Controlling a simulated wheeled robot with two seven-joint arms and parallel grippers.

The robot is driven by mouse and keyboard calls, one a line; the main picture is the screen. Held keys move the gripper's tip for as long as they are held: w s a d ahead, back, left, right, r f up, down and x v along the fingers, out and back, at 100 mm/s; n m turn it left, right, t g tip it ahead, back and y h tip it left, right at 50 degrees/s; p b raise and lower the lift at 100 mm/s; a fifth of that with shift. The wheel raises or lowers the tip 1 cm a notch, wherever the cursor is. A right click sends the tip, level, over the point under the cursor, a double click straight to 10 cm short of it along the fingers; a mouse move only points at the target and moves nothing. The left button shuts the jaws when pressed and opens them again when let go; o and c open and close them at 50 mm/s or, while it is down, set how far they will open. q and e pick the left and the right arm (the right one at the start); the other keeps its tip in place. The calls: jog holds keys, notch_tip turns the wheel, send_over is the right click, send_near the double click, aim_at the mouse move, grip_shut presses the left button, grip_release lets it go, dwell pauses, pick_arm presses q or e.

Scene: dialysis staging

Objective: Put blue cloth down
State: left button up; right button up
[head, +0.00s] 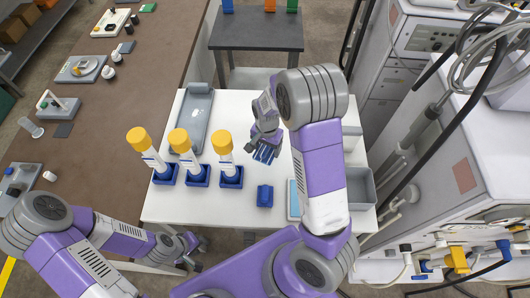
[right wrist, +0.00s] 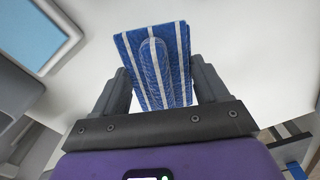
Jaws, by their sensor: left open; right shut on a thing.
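The blue cloth with white stripes (right wrist: 158,62) is between the fingers of my right gripper (right wrist: 160,95) in the right wrist view, folded up in a ridge where the fingers pinch it. In the head view the cloth (head: 265,154) shows as a small blue patch under my right gripper (head: 262,146), over the white table (head: 225,208). I cannot tell whether the cloth touches the table top. My left gripper (head: 192,250) is open and empty near the table's front left edge.
Several yellow-capped tubes (head: 180,140) stand in blue holders left of my right gripper. A small blue object (head: 265,195) lies nearer the front, beside a light-blue-screened tablet (head: 293,199). A grey tray (head: 195,121) lies at the back left, a grey bin (head: 361,187) at the right.

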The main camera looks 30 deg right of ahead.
aim_at(267, 155)
notch_tip(267, 155, down, 5)
jog(key=shift+r+b, duration=0.1)
jog(key=shift+b, duration=0.25)
jog(key=shift+w, duration=0.15)
jog(key=shift+f, duration=0.2)
jog(key=o, duration=0.9)
jog(key=shift+o, duration=0.2)
jog(key=shift+r, duration=0.1)
notch_tip(267, 155, up, 12)
jog(key=shift+r+p, duration=0.1)
jog(key=shift+p, duration=0.9)
